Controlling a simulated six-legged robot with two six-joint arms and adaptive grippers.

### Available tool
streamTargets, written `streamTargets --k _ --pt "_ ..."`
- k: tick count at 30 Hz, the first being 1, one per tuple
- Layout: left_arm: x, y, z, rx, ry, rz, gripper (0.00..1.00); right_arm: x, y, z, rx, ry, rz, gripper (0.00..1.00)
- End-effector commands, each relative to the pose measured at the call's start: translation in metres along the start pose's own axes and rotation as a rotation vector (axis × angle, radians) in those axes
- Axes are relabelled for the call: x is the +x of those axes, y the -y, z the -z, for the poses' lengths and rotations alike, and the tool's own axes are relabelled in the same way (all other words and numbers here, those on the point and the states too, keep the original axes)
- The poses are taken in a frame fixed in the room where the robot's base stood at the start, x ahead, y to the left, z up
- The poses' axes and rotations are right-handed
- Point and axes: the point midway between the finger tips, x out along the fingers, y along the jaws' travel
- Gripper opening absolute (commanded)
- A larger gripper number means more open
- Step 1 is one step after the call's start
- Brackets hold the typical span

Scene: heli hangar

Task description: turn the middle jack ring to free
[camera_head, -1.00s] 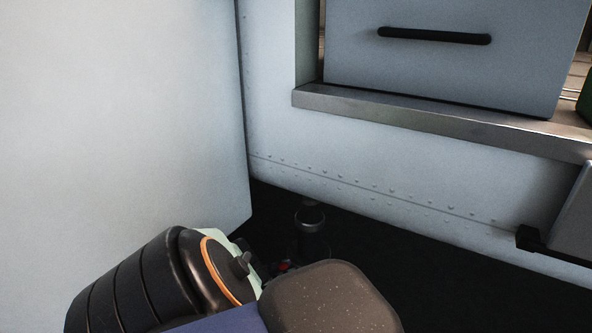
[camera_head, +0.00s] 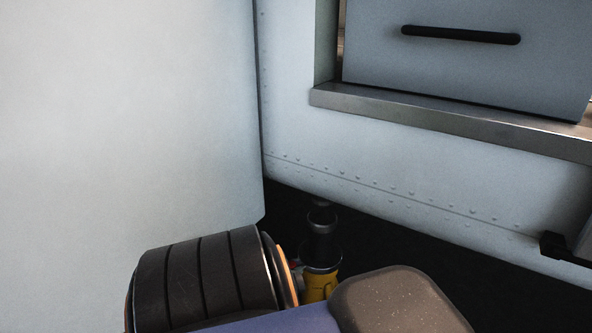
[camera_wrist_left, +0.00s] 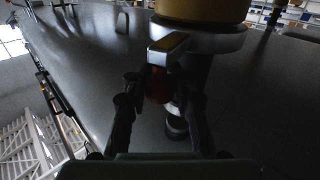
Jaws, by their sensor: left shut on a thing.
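The jack (camera_head: 322,240) stands in the dark gap below the riveted panel in the head view, a dark upright cylinder above a collar and a yellow body (camera_head: 318,287). My left arm covers its lower part and hides my left gripper there. In the left wrist view, the jack's yellow body (camera_wrist_left: 203,9) sits against a grey ring (camera_wrist_left: 213,42) with a tab (camera_wrist_left: 168,47) sticking out. My left gripper (camera_wrist_left: 160,84) has its fingers either side of a red part (camera_wrist_left: 158,87) just below the tab, shut on it. No free or locked mark is readable.
A large pale panel (camera_head: 130,120) fills the left of the head view. A riveted wall (camera_head: 400,165) and a metal ledge (camera_head: 440,115) bearing a grey box with a black handle (camera_head: 460,35) are behind. The dark floor right of the jack looks clear.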

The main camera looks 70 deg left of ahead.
Motion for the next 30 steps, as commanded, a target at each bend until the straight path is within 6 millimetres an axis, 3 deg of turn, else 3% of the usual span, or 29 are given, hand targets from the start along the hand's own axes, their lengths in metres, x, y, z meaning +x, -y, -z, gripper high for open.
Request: streamTargets --k 13,14,15,22,30 --pt "-0.0045 -0.0015 0.0006 -0.004 0.000 0.000 0.00 -0.0001 0.0000 0.0000 0.000 0.000 0.000 0.40" --pt "-0.0046 -0.0014 0.0006 -0.004 0.001 0.000 0.26 -0.0001 0.0000 0.0000 0.000 0.000 0.000 0.40" --pt "-0.0046 -0.0014 0.0006 -0.004 0.001 0.000 0.29 -0.0001 0.0000 -0.0001 0.000 0.000 0.000 0.40" --pt "-0.0030 -0.0004 0.0006 -0.003 0.000 0.000 0.49 -0.0001 0.0000 -0.0001 0.000 0.000 0.000 0.40" --pt "-0.0025 -0.0001 0.0005 -0.002 0.001 -0.001 0.50 0.0000 0.0000 -0.0001 0.000 0.000 0.000 0.40"
